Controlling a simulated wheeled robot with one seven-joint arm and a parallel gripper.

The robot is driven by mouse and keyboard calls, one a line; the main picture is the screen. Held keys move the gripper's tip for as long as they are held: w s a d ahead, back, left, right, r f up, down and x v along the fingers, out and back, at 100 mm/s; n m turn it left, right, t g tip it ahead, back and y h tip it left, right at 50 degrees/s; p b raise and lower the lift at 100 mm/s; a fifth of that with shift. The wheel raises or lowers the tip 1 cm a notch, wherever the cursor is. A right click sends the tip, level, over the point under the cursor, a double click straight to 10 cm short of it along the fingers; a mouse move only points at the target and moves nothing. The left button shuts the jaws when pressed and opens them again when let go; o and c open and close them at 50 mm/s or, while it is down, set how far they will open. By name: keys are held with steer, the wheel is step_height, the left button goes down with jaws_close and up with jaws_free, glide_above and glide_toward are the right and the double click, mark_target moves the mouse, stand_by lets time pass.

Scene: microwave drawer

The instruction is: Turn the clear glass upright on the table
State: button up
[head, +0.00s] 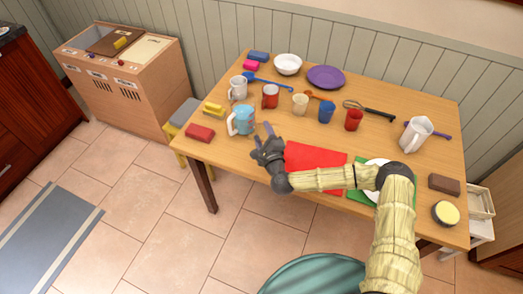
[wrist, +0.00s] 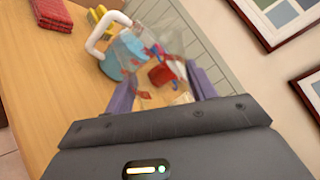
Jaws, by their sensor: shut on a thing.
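The clear glass (wrist: 158,65) shows faintly in the wrist view, between the purple fingers of my gripper (wrist: 160,92). My gripper is shut on it. Things behind show through the glass, so its rim and base are hard to make out, and I cannot tell its exact tilt. In the head view my gripper (head: 262,137) is over the front edge area of the wooden table (head: 225,155), left of the red mat. The glass can hardly be made out there.
A blue jug with a white handle (head: 241,121) stands close beyond my gripper. The red mat (head: 312,158) is to the right. Several cups stand behind. Bare table shows at front left.

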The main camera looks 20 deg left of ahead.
steer(key=n, duration=0.4)
steer(key=shift+a+r, duration=0.1)
steer(key=shift+r, duration=0.05)
steer(key=shift+n, duration=1)
steer(key=n, duration=0.5)
steer(key=shift+y, duration=0.4)
steer(key=shift+n+t, duration=0.3)
steer(key=shift+n, duration=0.3)
